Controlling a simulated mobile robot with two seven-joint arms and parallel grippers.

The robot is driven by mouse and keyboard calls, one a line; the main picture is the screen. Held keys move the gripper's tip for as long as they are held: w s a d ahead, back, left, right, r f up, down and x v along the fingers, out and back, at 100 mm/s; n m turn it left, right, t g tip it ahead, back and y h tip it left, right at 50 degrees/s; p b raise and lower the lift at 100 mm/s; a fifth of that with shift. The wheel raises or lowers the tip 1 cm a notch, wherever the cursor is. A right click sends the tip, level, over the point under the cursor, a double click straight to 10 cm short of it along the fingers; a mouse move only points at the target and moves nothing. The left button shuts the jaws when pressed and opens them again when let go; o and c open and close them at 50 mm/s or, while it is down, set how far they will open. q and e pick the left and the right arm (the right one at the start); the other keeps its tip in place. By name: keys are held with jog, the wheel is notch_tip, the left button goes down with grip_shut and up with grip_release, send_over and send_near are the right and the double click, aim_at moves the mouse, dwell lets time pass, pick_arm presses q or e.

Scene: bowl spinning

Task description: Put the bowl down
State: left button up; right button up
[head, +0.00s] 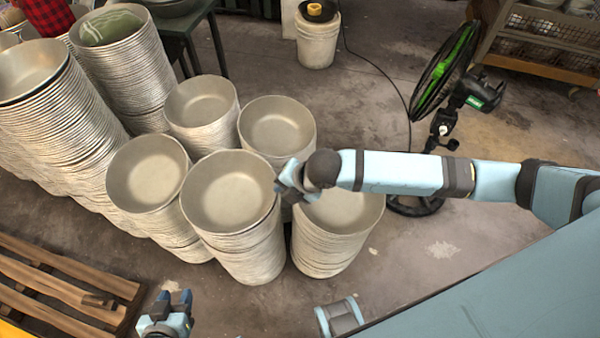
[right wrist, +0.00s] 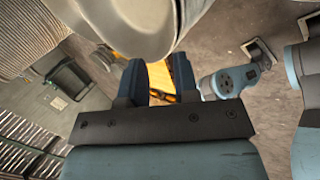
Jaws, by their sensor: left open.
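A wide metal bowl (head: 229,188) is at the top of the front middle stack (head: 247,258) in the head view. It looks level; I cannot tell if it rests on the stack or is just above it. My right gripper (head: 284,186) is at the bowl's right rim. The exact contact is partly hidden. My left gripper (head: 167,312) is open and empty at the bottom left, apart from the stacks.
Several bowl stacks crowd around, including one under my right forearm (head: 335,240) and a tall one at left (head: 50,110). A wooden pallet (head: 60,290) lies at lower left. Floor at right is partly clear.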

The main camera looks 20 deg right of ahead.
jog(key=s+a+m+t+y, duration=0.25)
jog(key=s+a+m, duration=0.3)
jog(key=m, duration=0.45)
jog(key=s+d+f+m+t+h, duration=0.3)
jog(key=s+d+f+m, duration=0.3)
jog(key=d+m, duration=0.6)
jog(key=shift+s+f+m+t+h, duration=0.2)
jog(key=shift+s+m+t+h, duration=0.2)
jog(key=shift+s+m, duration=0.85)
jog(key=shift+d, duration=0.1)
notch_tip(320, 180, up, 11)
jog(key=p, duration=1.2)
jog(key=shift+s+d+p, duration=0.25)
jog(key=shift+p, duration=0.1)
